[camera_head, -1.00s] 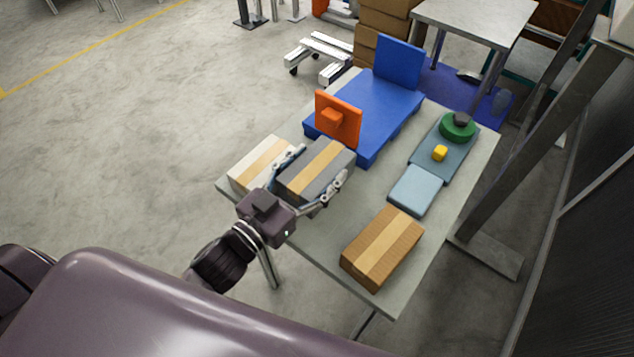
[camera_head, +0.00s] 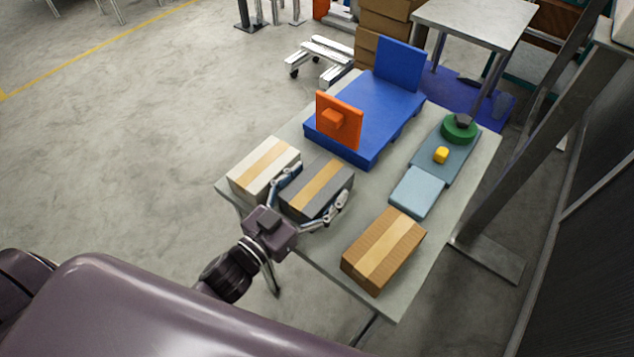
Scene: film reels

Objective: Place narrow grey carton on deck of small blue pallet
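The narrow grey carton (camera_head: 332,190), dark grey with a tan tape strip, is low over the near left part of the table, or resting on it; I cannot tell which. My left gripper (camera_head: 317,192) has one finger along each long side of it. Whether the fingers press on the carton or stand slightly clear cannot be made out. The small blue pallet (camera_head: 381,107) lies on the table beyond the carton, its deck largely bare, with an upright blue panel at the far end. An orange upright plate (camera_head: 348,126) with a block stands at its near left edge. My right gripper is out of view.
A white carton (camera_head: 253,183) stands just left of the grey one. A brown carton (camera_head: 394,254) is at the table's near right. A metal post (camera_head: 540,150) stands beyond the right edge.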

